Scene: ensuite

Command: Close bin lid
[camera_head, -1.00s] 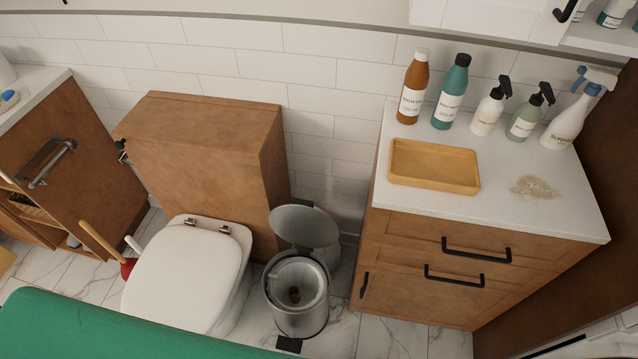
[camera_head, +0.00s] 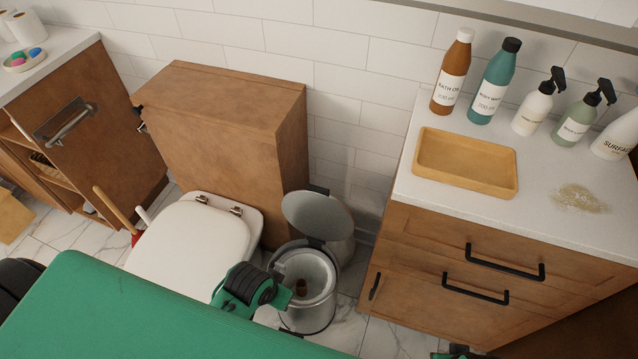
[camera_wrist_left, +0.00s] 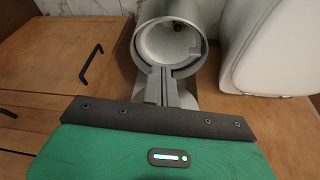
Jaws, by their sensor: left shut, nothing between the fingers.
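The small round metal bin (camera_head: 308,292) stands on the floor between the toilet and the drawer cabinet. Its grey lid (camera_head: 318,214) is open, tilted up on the wall side. Something brown lies inside the bin. My left arm's green and black end is at the bin's left front in the head view and covers part of its rim. In the left wrist view my left gripper (camera_wrist_left: 162,73) is shut and empty, with its fingertips in front of the bin's round opening (camera_wrist_left: 170,42). I cannot tell whether they touch it. My right gripper does not show clearly.
The white toilet (camera_head: 190,250) is close on the bin's left, with a wooden box (camera_head: 225,125) behind it. The drawer cabinet (camera_head: 430,255) is on the right, with bottles and a yellow tray (camera_head: 465,165) on top. Tiled wall is behind the bin.

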